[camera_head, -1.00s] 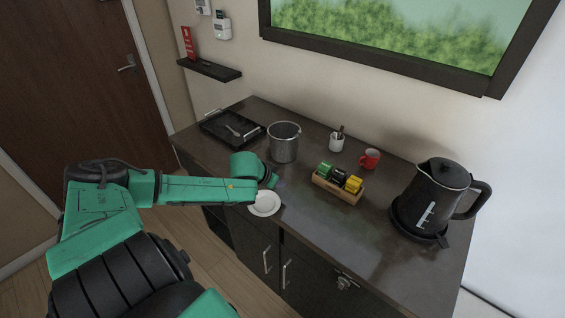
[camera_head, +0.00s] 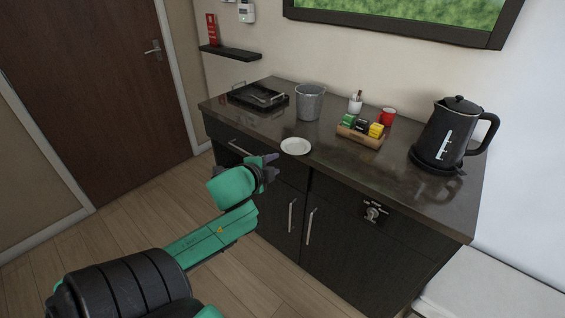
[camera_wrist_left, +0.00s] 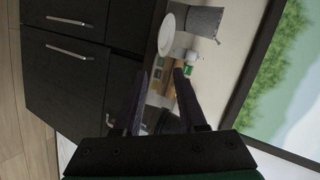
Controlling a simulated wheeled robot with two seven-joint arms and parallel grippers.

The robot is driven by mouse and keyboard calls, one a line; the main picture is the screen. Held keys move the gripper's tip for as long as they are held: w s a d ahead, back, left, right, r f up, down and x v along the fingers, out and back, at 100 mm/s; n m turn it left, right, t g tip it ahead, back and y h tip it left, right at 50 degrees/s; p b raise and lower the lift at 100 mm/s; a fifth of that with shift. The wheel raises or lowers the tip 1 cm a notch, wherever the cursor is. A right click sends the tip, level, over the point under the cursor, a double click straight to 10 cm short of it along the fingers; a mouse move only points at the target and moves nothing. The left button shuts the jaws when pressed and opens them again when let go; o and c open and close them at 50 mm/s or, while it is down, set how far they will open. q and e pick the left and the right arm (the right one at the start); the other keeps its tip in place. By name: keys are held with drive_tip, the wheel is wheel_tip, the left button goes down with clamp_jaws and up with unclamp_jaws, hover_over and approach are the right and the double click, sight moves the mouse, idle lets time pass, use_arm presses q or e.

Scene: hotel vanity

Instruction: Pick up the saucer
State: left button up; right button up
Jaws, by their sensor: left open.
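The saucer (camera_head: 296,146) is a small white plate lying flat near the front edge of the dark counter. It also shows in the left wrist view (camera_wrist_left: 167,35), beyond the fingertips and a little to the left. My left gripper (camera_head: 272,166) is in front of the counter, just left of the saucer and a little lower, apart from it. In the left wrist view its two dark fingers (camera_wrist_left: 160,82) are spread with nothing between them. My right gripper is not in view.
A metal bucket (camera_head: 310,102) stands behind the saucer. A black tray (camera_head: 258,98) lies at the left. A wooden box with colored packets (camera_head: 361,136), a red mug (camera_head: 388,117) and a black kettle (camera_head: 447,135) stand to the right. Cabinet doors with handles (camera_head: 309,226) are below.

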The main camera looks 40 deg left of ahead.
use_arm(q)
drive_tip(key=x, duration=1)
drive_tip(key=p, duration=0.2)
approach(296, 147)
drive_tip(key=shift+w+d+f, duration=0.3)
drive_tip(key=shift+w+f, duration=0.25)
drive_tip(key=shift+f, duration=0.05)
drive_tip(key=shift+w+d+f, duration=0.25)
drive_tip(key=shift+w+f, duration=0.35)
drive_tip(key=shift+f, duration=0.05)
drive_tip(key=shift+s, duration=0.15)
clamp_jaws()
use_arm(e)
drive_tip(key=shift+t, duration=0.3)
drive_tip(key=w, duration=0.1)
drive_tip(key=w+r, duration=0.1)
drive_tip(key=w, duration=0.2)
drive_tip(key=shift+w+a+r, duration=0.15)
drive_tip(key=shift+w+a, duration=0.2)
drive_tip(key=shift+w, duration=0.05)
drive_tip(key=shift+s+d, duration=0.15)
